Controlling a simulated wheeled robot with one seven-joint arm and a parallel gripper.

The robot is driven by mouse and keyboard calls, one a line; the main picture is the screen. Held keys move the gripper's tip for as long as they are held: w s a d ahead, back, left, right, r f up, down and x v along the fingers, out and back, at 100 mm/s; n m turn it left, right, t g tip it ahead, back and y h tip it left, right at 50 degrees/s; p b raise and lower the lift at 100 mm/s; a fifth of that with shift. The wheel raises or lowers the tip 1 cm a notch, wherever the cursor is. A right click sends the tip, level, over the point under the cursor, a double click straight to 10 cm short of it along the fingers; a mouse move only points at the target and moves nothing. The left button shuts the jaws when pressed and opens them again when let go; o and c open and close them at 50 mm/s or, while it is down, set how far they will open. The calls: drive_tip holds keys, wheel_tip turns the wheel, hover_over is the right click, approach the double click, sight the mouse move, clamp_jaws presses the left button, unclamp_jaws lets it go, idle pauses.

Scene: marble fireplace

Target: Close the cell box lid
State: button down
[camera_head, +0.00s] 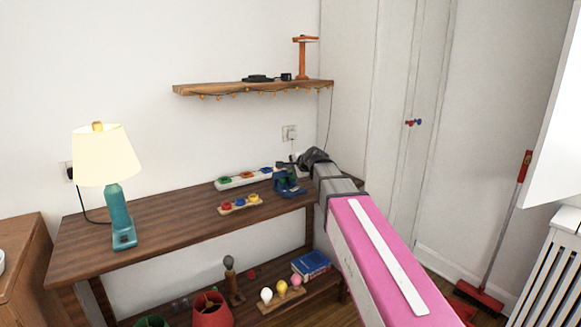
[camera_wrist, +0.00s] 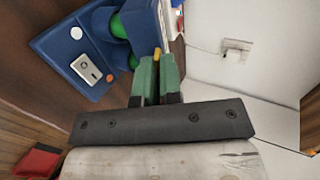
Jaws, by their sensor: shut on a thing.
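The blue cell box (camera_head: 289,187) stands on the wooden table's right part, beside my wrist. In the wrist view the cell box (camera_wrist: 72,48) shows a flat blue face with a pale switch and round green cells (camera_wrist: 118,25) beside it. My gripper (camera_wrist: 158,58) has its green fingers close together, shut on a small yellow-orange tab (camera_wrist: 157,51) at the box's right side. Whether the tab belongs to the lid, and the lid's angle, I cannot tell.
On the table (camera_head: 175,228) stand a lit teal lamp (camera_head: 121,215), a white power strip (camera_head: 245,178) and a board with coloured knobs (camera_head: 240,204). A wall shelf (camera_head: 250,87) hangs above. A wall socket (camera_wrist: 236,47) is to the right in the wrist view.

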sight(295, 189)
drive_tip(key=shift+s+d+f, duration=0.15)
drive_tip(key=shift+s+f, duration=0.1)
drive_tip(key=shift+f, duration=0.2)
drive_tip(key=shift+s+d+f, duration=0.1)
drive_tip(key=shift+s+f, duration=0.15)
drive_tip(key=shift+f, duration=0.2)
drive_tip(key=shift+s+d+f, duration=0.15)
drive_tip(key=shift+s+f, duration=0.05)
drive_tip(key=shift+f, duration=0.45)
drive_tip(key=shift+s+d+f, duration=0.1)
drive_tip(key=shift+s+f, duration=0.1)
drive_tip(key=shift+f, duration=0.5)
drive_tip(key=c, duration=1.3)
unclamp_jaws()
drive_tip(key=shift+w, duration=0.1)
drive_tip(key=v, duration=1.1)
